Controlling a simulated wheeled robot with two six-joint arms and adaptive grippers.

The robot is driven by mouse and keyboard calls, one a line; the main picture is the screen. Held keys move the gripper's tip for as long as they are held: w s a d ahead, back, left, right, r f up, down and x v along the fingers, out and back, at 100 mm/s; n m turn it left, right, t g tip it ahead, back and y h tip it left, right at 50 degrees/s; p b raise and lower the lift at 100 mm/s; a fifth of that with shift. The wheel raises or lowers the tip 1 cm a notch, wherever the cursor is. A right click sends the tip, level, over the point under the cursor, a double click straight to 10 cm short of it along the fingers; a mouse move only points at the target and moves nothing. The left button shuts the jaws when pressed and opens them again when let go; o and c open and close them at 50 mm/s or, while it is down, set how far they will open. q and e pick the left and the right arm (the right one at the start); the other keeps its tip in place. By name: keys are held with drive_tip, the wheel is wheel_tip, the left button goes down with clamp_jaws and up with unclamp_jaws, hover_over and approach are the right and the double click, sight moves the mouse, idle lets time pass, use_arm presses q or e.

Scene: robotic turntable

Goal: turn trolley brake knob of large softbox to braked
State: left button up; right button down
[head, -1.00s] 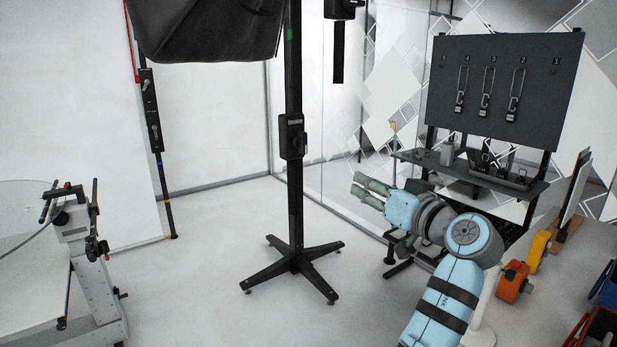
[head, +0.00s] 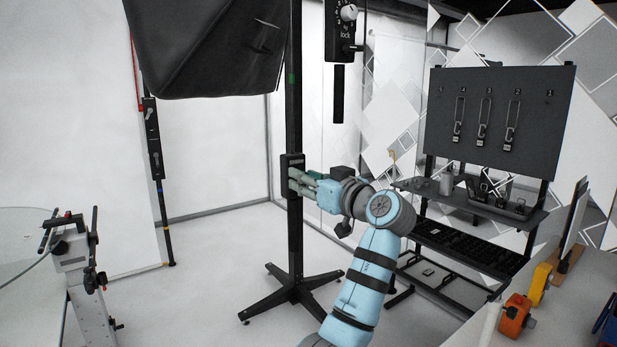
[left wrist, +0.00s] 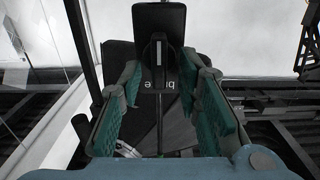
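The large softbox (head: 205,50) is black and hangs at the top of the head view beside a black stand post (head: 295,235) with a star-shaped foot. A small dark box (head: 286,162) on the post is partly hidden by my left gripper (head: 297,181), which is right at it. In the left wrist view the box (left wrist: 172,18) is ahead, with a dark upright knob (left wrist: 158,50) on its face and partly readable lettering below. My left gripper (left wrist: 165,88) is open there, its teal-padded fingers apart on either side; contact cannot be told. My right gripper is out of view.
A second control box with a white knob (head: 348,14) hangs above right of my arm. A pegboard rack with shelves (head: 495,120) stands at the right. A table with orange and yellow items (head: 515,318) is at lower right. A trolley (head: 85,270) stands at left.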

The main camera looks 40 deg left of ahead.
use_arm(q)
drive_tip(key=shift+c, duration=0.2)
clamp_jaws()
drive_tip(key=m+p, duration=0.3)
drive_tip(key=m, duration=0.3)
drive_tip(key=f+m+p, duration=0.1)
drive_tip(key=m+p, duration=0.2)
drive_tip(key=m, duration=0.3)
drive_tip(key=w+m+p, duration=0.1)
drive_tip(key=m+p, duration=0.2)
drive_tip(key=m, duration=0.2)
drive_tip(key=shift+w+d+f+m, duration=0.1)
drive_tip(key=shift+d+f+m, duration=0.1)
drive_tip(key=shift+m, duration=0.2)
idle(0.5)
